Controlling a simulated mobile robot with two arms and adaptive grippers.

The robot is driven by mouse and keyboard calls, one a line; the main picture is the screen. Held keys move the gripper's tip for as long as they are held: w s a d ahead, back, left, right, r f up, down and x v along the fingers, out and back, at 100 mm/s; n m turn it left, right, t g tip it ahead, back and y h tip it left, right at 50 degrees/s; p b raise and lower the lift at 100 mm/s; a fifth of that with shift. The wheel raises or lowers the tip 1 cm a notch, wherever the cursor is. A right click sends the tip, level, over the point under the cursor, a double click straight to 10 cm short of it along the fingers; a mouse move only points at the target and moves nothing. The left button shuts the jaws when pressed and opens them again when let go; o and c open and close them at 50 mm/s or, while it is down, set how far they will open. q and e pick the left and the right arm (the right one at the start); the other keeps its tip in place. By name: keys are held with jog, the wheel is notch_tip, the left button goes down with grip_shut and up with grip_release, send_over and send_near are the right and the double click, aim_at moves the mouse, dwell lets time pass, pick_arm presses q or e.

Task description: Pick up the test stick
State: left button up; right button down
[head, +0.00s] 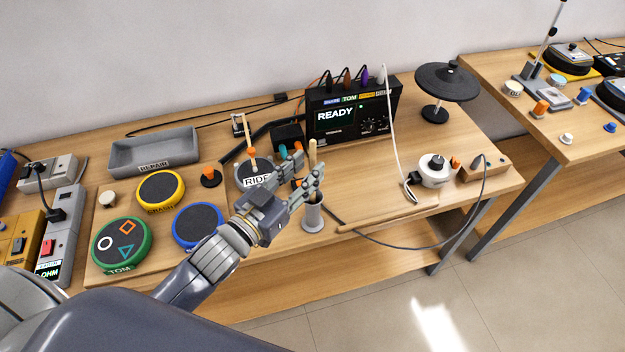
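A pale wooden stick (312,152) stands upright in a small grey metal holder (312,218) near the table's front edge. Another wooden stick (385,219) lies flat to the right of the holder. No label shows which one is the test stick. My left gripper (308,163) is open at the upright stick, with its fingertips on either side of the stick's upper part in the picture. I cannot tell if they touch it. The fingers hide part of the stick's middle. My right gripper is not in view.
Round pads, including a green one (122,245), a yellow one (161,190) and a blue one (198,225), lie left. A grey REPAIR tray (152,153) and a black READY box (335,121) stand behind. A dark cable (420,247) crosses the front edge at right.

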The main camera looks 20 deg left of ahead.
aim_at(311, 165)
pick_arm(q)
jog(key=x, duration=0.3)
jog(key=shift+w+d+p, duration=0.1)
jog(key=shift+w+p, duration=0.05)
jog(key=shift+p, duration=0.2)
jog(key=shift+f, duration=0.1)
grip_shut()
notch_tip(311, 165, up, 18)
dwell(0.5)
